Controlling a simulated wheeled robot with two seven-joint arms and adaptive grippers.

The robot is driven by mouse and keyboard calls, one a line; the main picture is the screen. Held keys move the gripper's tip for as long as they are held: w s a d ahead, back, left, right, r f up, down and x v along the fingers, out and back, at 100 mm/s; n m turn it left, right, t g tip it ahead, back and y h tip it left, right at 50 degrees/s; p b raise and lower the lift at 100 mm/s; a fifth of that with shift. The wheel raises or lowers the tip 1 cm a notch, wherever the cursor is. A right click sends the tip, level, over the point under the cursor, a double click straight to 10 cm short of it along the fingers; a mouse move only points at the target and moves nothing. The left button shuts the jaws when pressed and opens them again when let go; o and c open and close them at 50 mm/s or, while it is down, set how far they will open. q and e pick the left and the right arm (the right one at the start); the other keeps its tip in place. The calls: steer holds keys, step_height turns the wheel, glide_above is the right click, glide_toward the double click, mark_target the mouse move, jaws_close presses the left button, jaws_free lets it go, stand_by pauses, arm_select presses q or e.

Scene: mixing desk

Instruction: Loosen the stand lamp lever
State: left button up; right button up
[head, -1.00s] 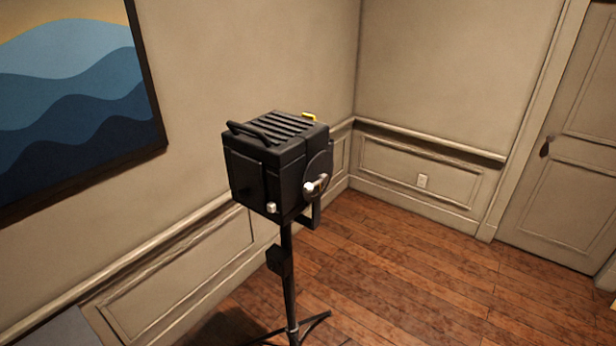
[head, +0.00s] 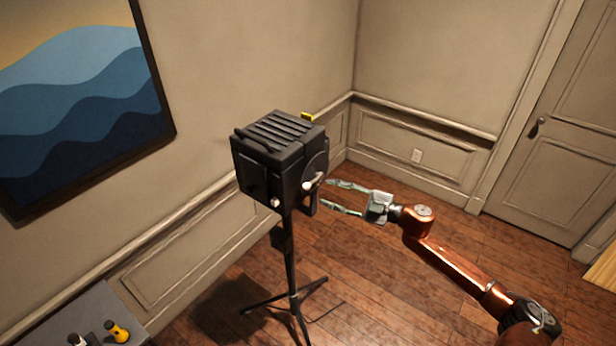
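The stand lamp (head: 268,165) is a black box-shaped head with a ribbed top, on a thin black stand with tripod legs (head: 290,298). Its lever (head: 309,185), a small part with a pale end, is on the right side of the head. My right gripper (head: 328,194) comes in from the right on a copper-coloured arm. Its two pale green fingers are spread apart, pointing left at the lever side. The upper fingertip is close to the lever; I cannot tell whether it touches. Nothing shows between the fingers. My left gripper is not in view.
A grey surface (head: 72,315) at the lower left holds a yellow-and-black item (head: 117,331) and another small item. A wave painting (head: 80,95) hangs on the left wall. A closed door (head: 565,140) is at the right. Wooden floor (head: 380,285) lies open around the stand.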

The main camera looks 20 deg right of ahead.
mark_target(308, 185)
steer(key=x, duration=0.2)
steer(key=p+x, duration=0.1)
steer(key=x, duration=0.2)
steer(key=p+x, duration=0.1)
steer(key=x, duration=0.2)
steer(key=shift+s+a+r, duration=0.25)
steer(key=shift+s+r, duration=0.05)
steer(key=shift+r, duration=0.1)
steer(key=shift+c, duration=0.4)
jaws_close()
steer(key=shift+f, duration=0.1)
